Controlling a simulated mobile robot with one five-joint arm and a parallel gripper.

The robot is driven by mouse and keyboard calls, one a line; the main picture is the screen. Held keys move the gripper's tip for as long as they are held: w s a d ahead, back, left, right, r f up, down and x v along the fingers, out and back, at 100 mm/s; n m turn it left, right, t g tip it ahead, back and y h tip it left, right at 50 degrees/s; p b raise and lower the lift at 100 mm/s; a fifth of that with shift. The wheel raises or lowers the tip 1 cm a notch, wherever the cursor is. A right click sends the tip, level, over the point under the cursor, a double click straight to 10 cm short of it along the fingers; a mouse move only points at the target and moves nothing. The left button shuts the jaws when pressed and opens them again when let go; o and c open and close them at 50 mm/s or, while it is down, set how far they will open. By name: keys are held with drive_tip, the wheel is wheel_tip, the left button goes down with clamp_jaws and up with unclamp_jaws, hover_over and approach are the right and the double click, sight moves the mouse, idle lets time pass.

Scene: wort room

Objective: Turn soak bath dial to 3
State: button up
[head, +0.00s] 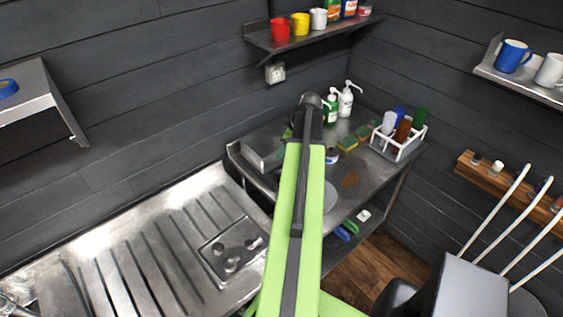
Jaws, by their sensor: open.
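I cannot make out a soak bath dial or its numbers in the head view. A low grey metal box (262,153) stands on the steel side table, partly behind my arm; I cannot tell whether it is the soak bath. A recessed plate with several round dark pieces (233,250) lies in the steel drainboard to the left of my arm. My green arm rises through the middle of the view and covers part of the table. My gripper is hidden behind the arm.
Pump bottles (345,101), sponges (347,144) and a white caddy (399,144) with cups occupy the table's back and right. A wall shelf (310,38) holds cups and bottles. The ribbed drainboard (150,235) is largely clear. Pale curved rods (497,210) stand at right.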

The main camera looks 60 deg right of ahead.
sight(280, 171)
drive_tip(key=s+d, duration=0.3)
drive_tip(key=s, duration=0.1)
drive_tip(key=b+x, duration=1)
drive_tip(key=x, duration=0.1)
drive_tip(key=w+b+x, duration=0.1)
drive_tip(key=b+x, duration=0.5)
drive_tip(key=shift+d+r, duration=0.15)
drive_tip(key=shift+r, duration=0.05)
drive_tip(key=shift+w+r, duration=0.1)
clamp_jaws()
